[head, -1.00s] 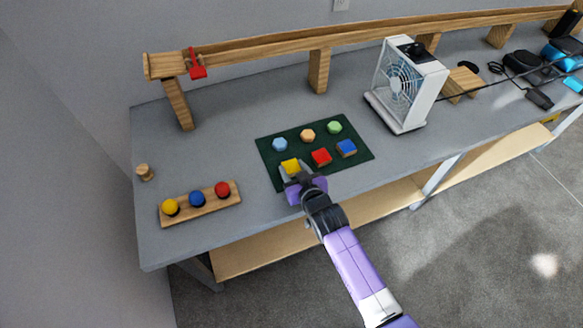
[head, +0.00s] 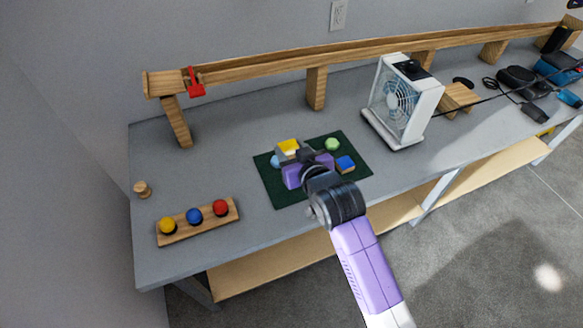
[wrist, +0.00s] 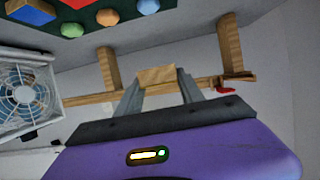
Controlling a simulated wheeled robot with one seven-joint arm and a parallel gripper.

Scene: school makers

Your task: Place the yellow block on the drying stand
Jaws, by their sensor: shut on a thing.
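The yellow block (head: 289,146) is between the fingers of my gripper (head: 293,153), which is shut on it and holds it raised above the dark green mat (head: 281,191). In the wrist view the block (wrist: 157,76) shows as a tan-yellow piece between the two grey fingertips (wrist: 157,84). A small wooden stand (head: 459,96) to the right of the fan looks like the drying stand. It is well to the right of my gripper and apart from it.
The white fan (head: 402,103) stands between the mat and the wooden stand. A blue block (head: 345,164) and a green piece (head: 332,144) are on the mat. A wooden ramp (head: 350,54) runs along the back. A tray (head: 180,236) with three balls is at front left.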

